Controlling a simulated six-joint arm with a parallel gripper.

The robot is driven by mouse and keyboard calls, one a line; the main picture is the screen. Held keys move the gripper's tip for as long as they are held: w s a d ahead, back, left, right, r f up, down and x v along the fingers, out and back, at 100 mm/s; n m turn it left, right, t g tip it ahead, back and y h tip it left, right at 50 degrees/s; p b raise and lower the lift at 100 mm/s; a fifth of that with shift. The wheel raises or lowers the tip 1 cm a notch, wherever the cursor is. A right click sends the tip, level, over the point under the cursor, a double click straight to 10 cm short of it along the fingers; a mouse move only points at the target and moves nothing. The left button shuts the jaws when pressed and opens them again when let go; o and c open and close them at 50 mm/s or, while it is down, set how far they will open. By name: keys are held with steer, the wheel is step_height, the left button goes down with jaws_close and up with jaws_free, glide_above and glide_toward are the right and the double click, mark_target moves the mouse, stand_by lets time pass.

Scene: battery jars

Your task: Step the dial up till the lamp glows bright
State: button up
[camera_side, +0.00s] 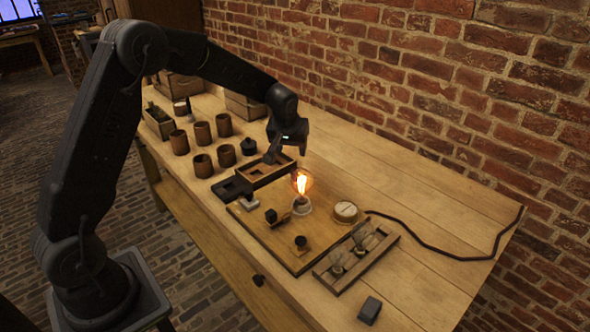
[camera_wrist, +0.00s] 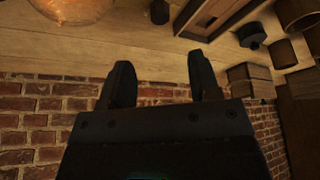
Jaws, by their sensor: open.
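The lamp (camera_side: 301,187) is a clear bulb on a pale round base, and its filament glows orange-yellow. Part of the bulb fills the top left of the wrist view (camera_wrist: 75,8). A wooden board (camera_side: 262,237) under the lamp carries small dark knobs, one at its left (camera_side: 271,215) and one nearer the front (camera_side: 301,242). A round cream disc with a dark rim (camera_side: 345,211) sits right of the lamp. I cannot tell which is the dial, and no setting is readable. My gripper (camera_side: 286,154) is open and empty, above the bench behind the lamp; its fingers show in the wrist view (camera_wrist: 161,62).
Several brown jars (camera_side: 202,133) stand at the left. A wooden tray (camera_side: 265,172) lies below my gripper. A framed rack with glass parts (camera_side: 355,257) and a dark block (camera_side: 370,310) are in front. A black cable (camera_side: 430,245) crosses the clear right bench.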

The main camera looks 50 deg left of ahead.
mark_target(295, 170)
steer(key=x, duration=1.1)
steer(key=shift+f, duration=0.25)
steer(key=c, duration=0.9)
